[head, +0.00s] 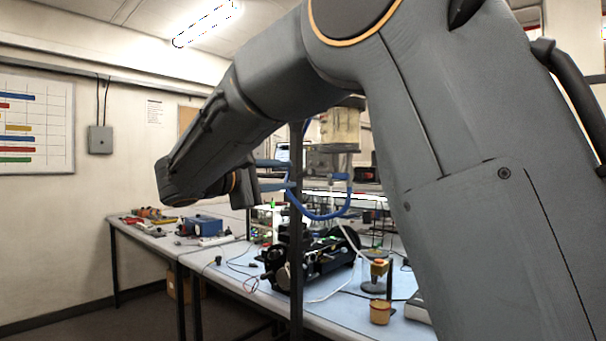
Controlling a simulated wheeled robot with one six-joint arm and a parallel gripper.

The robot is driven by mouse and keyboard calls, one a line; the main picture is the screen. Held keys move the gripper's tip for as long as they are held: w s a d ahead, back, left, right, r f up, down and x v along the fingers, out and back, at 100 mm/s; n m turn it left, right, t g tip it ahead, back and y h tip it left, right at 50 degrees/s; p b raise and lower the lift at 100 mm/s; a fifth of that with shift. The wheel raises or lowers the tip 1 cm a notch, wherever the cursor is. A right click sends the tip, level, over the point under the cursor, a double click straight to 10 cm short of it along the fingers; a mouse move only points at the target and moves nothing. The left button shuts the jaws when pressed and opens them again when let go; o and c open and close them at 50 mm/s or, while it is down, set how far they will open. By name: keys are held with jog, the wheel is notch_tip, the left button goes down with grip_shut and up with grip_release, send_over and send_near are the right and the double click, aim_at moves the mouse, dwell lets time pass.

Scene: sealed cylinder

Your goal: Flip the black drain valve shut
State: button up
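A clear, yellowish cylinder (340,125) with a grey lower collar stands upright behind my arm, right of a dark vertical post (296,250). My arm hides part of its top. A blue hose (327,217) loops below it, with a blue fitting (340,177) under the collar. I cannot make out the black drain valve; it may be hidden or too small to tell. My gripper (288,175) points right, left of the cylinder and close to the post in the picture. Its two fingers are apart with nothing seen between them.
A long workbench (350,310) runs below, holding a black machine (315,262), a small yellow-topped stand (379,275) and a tan cup (380,312). A blue box (200,226) and tools lie on the left bench. Open floor shows at lower left.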

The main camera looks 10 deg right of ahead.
aim_at(301, 175)
jog(key=p+x, duration=0.2)
jog(key=x, duration=0.5)
jog(key=shift+d, duration=0.15)
jog(key=shift+f, duration=0.1)
grip_shut()
